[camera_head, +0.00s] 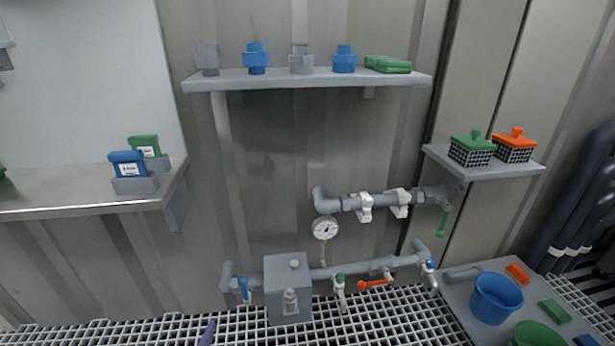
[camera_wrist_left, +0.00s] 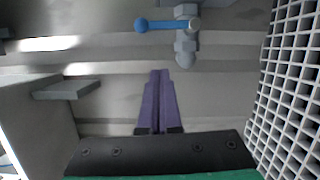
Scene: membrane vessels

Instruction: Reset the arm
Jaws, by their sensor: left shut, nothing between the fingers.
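My left gripper (camera_wrist_left: 157,103) shows in the left wrist view as two purple fingers side by side, closed together with nothing between them. In the head view only a small purple tip of the left gripper (camera_head: 207,333) shows at the bottom edge, in front of the white grating. In the left wrist view a blue-handled valve (camera_wrist_left: 165,24) on a grey fitting lies beyond the fingertips, apart from them. My right gripper is not in view.
An upper shelf (camera_head: 300,80) holds blue and grey fittings and green pads. A left shelf (camera_head: 70,195) holds blue and green blocks. A right shelf (camera_head: 490,165) holds green and orange baskets. Pipes with a gauge (camera_head: 325,228) and grey box (camera_head: 287,287) line the wall. A blue bucket (camera_head: 496,298) stands right.

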